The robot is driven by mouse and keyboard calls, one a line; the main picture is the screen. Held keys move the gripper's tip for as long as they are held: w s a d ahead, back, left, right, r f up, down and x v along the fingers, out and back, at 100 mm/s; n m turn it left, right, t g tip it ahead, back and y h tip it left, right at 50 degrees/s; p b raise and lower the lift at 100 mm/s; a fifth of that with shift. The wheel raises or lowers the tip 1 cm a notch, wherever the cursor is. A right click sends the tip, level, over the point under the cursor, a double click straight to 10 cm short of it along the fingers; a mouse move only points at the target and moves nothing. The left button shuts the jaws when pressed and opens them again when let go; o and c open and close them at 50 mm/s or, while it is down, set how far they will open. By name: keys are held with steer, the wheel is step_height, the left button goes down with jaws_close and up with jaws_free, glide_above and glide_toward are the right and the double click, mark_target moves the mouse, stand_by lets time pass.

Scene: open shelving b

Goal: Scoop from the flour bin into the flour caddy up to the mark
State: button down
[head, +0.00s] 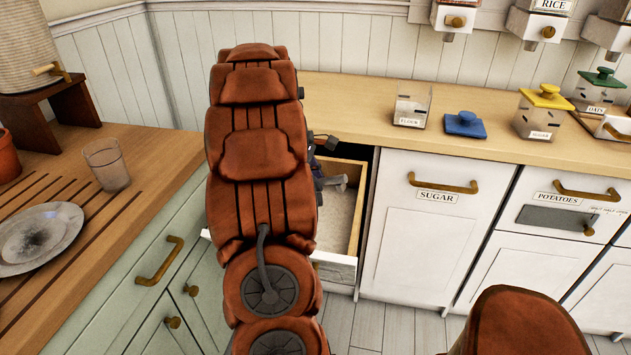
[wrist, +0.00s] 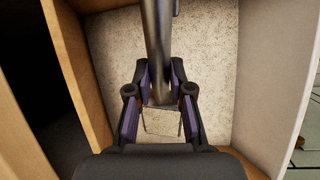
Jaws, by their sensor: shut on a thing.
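The flour bin is a pulled-out wooden drawer (head: 355,205) with pale, speckled flour in it; the flour (wrist: 210,75) also fills much of the wrist view. My gripper (wrist: 160,88) is shut on the grey metal scoop handle (wrist: 158,40), inside the bin's walls. A square tan patch shows between the fingers; I cannot tell whether it is the scoop's bowl. In the head view my arm hides most of the gripper and part of the bin. The clear flour caddy (head: 412,104), labelled FLOUR, stands uncovered on the counter; its fill level is unclear.
A blue lid (head: 465,125) lies right of the flour caddy. A yellow-lidded sugar caddy (head: 540,113) and a green-lidded caddy (head: 598,92) stand further right. The counter (head: 350,95) left of the flour caddy is clear. A glass (head: 107,165) and plate (head: 40,238) are at left.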

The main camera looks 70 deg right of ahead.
steer(key=shift+t, duration=0.7)
steer(key=shift+s+r+p, duration=0.2)
steer(key=shift+r+p, duration=0.7)
steer(key=shift+r, duration=0.8)
steer(key=shift+s+r+p, duration=0.2)
steer(key=shift+r+p, duration=0.65)
steer(key=shift+r, duration=0.8)
